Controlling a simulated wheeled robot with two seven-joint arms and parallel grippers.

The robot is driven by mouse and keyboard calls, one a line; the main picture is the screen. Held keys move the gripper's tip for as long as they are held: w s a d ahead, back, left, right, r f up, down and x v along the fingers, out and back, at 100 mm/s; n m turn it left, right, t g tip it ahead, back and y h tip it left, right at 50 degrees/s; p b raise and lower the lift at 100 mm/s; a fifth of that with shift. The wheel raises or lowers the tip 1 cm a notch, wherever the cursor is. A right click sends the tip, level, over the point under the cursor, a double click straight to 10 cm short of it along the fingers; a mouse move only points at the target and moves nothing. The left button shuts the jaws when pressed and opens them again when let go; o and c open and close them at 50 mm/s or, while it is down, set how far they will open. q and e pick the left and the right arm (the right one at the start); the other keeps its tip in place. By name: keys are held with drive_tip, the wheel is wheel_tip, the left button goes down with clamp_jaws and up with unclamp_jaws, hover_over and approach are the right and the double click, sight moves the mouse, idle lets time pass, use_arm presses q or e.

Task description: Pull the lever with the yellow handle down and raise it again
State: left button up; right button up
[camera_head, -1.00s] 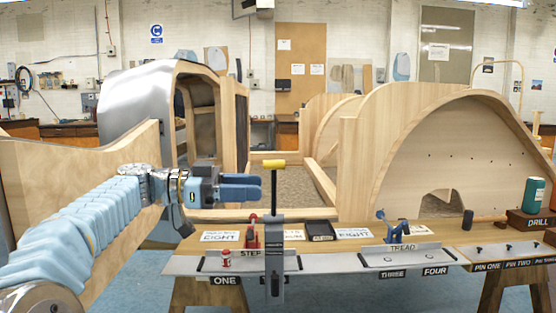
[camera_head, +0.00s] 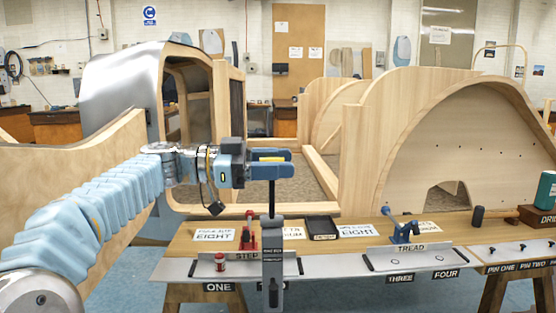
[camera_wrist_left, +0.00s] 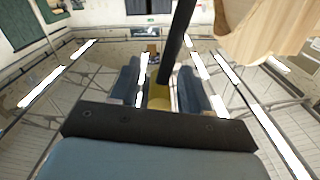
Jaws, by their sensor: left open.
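The lever (camera_head: 271,200) stands upright at the front of the bench, a dark rod rising from a grey bracket (camera_head: 272,250). Its yellow handle (camera_head: 272,159) is at the top, partly hidden by my left gripper. My left gripper (camera_head: 285,162) is open, pointing right, with its blue fingers on either side of the handle. In the left wrist view, the yellow handle (camera_wrist_left: 158,103) lies between the two blue fingers, and the dark rod (camera_wrist_left: 178,40) extends up from it. Whether the fingers touch the handle cannot be told. My right gripper is not in view.
The wooden bench (camera_head: 190,240) carries a red clamp (camera_head: 246,236), a small red can (camera_head: 220,262), a black tray (camera_head: 321,227) and a blue clamp (camera_head: 402,228). Wooden body frames (camera_head: 460,140) stand behind. The air just right of the gripper is clear.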

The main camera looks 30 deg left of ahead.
use_arm(q)
drive_tip(key=shift+w+d, duration=0.1)
clamp_jaws()
idle(0.4)
